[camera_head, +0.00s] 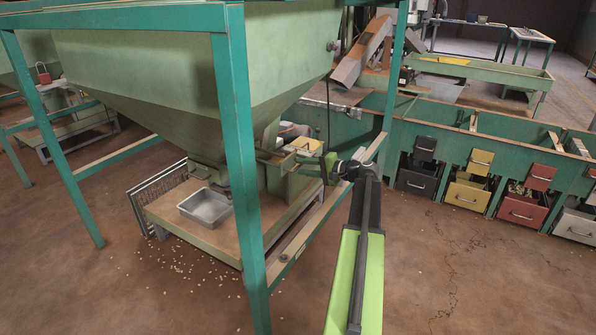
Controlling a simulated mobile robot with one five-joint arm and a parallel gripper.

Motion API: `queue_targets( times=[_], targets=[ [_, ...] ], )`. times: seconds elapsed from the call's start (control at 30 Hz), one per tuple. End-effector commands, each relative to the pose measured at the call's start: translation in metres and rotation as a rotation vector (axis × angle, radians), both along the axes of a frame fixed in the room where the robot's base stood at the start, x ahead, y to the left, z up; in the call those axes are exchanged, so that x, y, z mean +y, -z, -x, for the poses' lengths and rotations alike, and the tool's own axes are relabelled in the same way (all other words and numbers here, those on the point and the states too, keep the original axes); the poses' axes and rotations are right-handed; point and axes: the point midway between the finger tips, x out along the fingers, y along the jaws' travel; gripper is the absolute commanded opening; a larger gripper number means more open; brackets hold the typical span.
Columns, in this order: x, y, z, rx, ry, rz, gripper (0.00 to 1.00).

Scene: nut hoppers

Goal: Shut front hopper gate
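The large green front hopper (190,60) stands in a teal frame, its funnel narrowing to an outlet (212,175). Gate parts (285,160) stick out to the right of the outlet, partly hidden by the frame's near post. I cannot tell how far the gate is open. My arm reaches in from the lower right, and my gripper (328,168) is at the right end of these gate parts. Its fingers are too small and dark to tell whether they are open or shut, or whether they touch anything. A metal tray (206,208) sits below the outlet.
The near teal post (240,170) stands left of my arm, and another post (396,75) stands behind it. Nuts (185,268) lie scattered on the floor. A teal bench with coloured drawers (470,190) lines the right. The floor at the lower right is clear.

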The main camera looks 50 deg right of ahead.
Motion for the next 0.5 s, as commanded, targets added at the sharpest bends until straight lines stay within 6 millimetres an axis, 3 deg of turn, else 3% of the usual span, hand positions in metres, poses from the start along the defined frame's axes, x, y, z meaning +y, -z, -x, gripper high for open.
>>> queue_targets(
  times=[0.2,0.47,0.5],
  targets=[
    [0.005,0.005,-0.021,0.000,0.000,-0.001,0.31],
    [0.006,0.005,-0.022,0.000,0.000,0.000,0.31],
    [0.006,0.005,-0.022,0.000,0.000,0.000,0.27]
  ],
)
